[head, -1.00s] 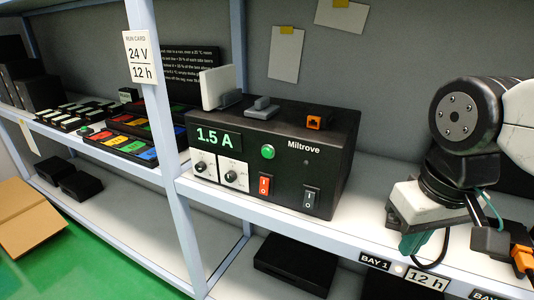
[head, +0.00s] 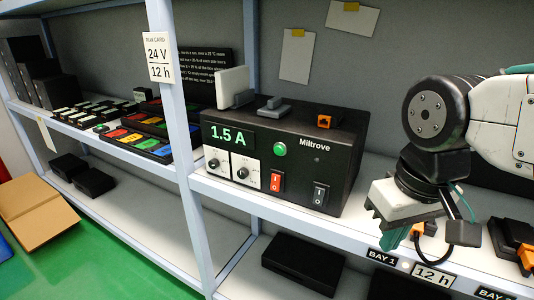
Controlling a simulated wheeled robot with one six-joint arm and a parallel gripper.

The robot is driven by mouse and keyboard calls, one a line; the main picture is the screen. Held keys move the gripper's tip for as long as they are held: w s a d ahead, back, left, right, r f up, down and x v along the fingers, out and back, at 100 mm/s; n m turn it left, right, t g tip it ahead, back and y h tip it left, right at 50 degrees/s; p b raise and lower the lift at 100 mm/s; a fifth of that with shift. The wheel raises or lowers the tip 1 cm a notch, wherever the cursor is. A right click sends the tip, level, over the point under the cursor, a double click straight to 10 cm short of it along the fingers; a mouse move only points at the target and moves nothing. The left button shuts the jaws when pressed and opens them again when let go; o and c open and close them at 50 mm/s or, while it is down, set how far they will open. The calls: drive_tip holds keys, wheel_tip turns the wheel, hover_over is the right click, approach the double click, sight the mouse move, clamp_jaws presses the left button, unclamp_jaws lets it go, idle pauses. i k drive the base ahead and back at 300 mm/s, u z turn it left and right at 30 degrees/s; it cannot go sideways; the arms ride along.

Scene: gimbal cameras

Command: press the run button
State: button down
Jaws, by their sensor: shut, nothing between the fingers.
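A black Miltrove power unit (head: 335,165) stands on the shelf in the head view. Its display (head: 230,136) reads 1.5 A. A round green button (head: 280,149) is on its front, right of the display; no run label is legible on it. Below are two white-plated knobs (head: 241,172), a red rocker switch (head: 276,181) and a black rocker switch (head: 320,194). My gripper (head: 395,242) is shut and empty, pointing down to the right of the unit, by the shelf's front edge. It is apart from the button and the unit.
A shelf upright (head: 178,120) bears a run card (head: 159,57) reading 24 V, 12 h. Coloured trays (head: 140,143) lie left of it. The space before the unit's front is clear.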

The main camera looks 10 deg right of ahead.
sight(279, 150)
drive_tip(key=z, duration=0.05)
drive_tip(key=k, duration=0.75)
drive_tip(key=z, duration=0.7)
drive_tip(key=i, duration=0.5)
drive_tip(key=u, duration=0.1)
